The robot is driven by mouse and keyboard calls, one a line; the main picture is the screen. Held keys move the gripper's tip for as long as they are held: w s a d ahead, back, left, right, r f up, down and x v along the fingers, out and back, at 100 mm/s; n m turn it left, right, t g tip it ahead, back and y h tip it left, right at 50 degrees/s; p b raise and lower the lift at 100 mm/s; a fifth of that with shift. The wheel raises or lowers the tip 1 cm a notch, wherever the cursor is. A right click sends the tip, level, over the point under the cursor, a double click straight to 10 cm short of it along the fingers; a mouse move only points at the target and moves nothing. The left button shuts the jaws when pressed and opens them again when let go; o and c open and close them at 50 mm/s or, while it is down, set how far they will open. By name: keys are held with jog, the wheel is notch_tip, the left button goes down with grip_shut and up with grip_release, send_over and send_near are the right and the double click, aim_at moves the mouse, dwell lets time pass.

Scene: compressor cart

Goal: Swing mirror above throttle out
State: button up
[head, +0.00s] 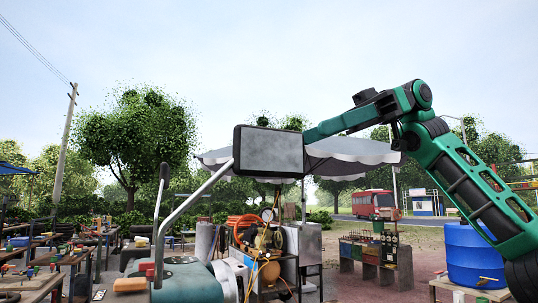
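A dark rectangular mirror (268,151) stands in the middle of the head view on a bent silver stalk (188,203). The stalk rises from beside a teal vehicle body (188,282) at the lower left. A thinner metal rod with a dark grip (164,172) stands left of the stalk; I cannot tell whether it is the throttle. My green arm reaches in from the right, and its far end passes out of sight at the mirror's right edge. My gripper is hidden there, apparently behind the mirror; I cannot tell whether it touches it.
A compressor with orange hose (262,240) stands behind the teal body. A crate-like stand with bottles (376,258) and a blue barrel (472,255) are to the right. Cluttered workbenches (40,282) fill the left. Open sky lies above the mirror.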

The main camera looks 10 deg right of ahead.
send_near(236, 160)
jog(key=a, duration=0.1)
jog(key=a+f, duration=0.1)
jog(key=a, duration=0.2)
jog(key=shift+w+f, duration=0.2)
jog(key=shift+w, duration=0.1)
grip_shut()
